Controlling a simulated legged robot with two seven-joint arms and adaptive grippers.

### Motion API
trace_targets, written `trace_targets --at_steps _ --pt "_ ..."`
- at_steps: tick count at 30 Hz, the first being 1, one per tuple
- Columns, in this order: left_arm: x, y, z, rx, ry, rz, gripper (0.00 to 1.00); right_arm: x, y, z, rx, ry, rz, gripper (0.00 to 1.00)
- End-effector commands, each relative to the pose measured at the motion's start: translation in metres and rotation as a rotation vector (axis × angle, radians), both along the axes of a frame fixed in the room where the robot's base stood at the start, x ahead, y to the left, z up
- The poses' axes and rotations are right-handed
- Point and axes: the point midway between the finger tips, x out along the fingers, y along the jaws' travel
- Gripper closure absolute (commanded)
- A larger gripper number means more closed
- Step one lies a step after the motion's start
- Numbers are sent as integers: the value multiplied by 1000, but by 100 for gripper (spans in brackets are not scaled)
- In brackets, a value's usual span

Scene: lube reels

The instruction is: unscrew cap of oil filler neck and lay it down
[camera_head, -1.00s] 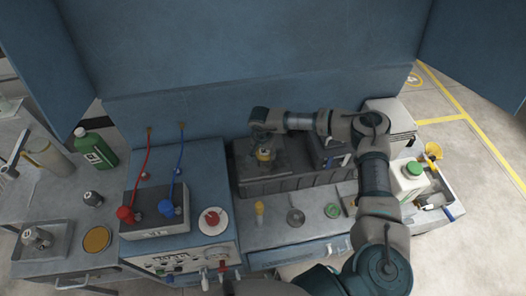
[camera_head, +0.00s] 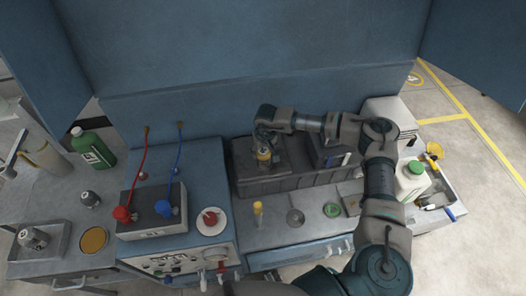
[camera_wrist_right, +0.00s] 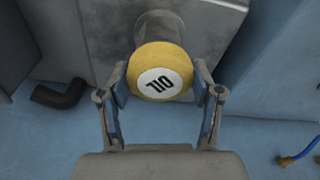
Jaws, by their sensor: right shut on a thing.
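The yellow oil cap (camera_wrist_right: 160,71), marked OIL, sits between the blue finger pads of my right gripper (camera_wrist_right: 161,88) in the right wrist view. The gripper is shut on its sides. A grey cylindrical neck (camera_wrist_right: 157,24) shows directly behind the cap; I cannot tell whether the cap is seated on it or loose. In the head view my right gripper (camera_head: 264,151) points down over the grey engine block (camera_head: 285,184), and the cap (camera_head: 264,155) shows small and partly covered below it. My left gripper is not in view.
The bench strip in front of the block holds a small yellow-topped bottle (camera_head: 258,209), a round metal dish (camera_head: 295,216) and a green ring (camera_head: 332,210). A white jug (camera_head: 409,182) with a green cap stands right.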

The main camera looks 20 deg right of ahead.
Motion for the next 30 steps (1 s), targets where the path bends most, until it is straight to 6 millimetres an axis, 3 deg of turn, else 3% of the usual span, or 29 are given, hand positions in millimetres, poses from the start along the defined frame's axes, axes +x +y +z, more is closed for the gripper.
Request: trace_targets --at_steps 13,22,30 --pt "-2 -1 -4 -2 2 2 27 0 -1 -3 -2 2 118 69" --pt "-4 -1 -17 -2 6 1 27 0 -2 -5 -3 3 491 69" --pt "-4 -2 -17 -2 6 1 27 -1 -2 -4 -5 5 536 69"
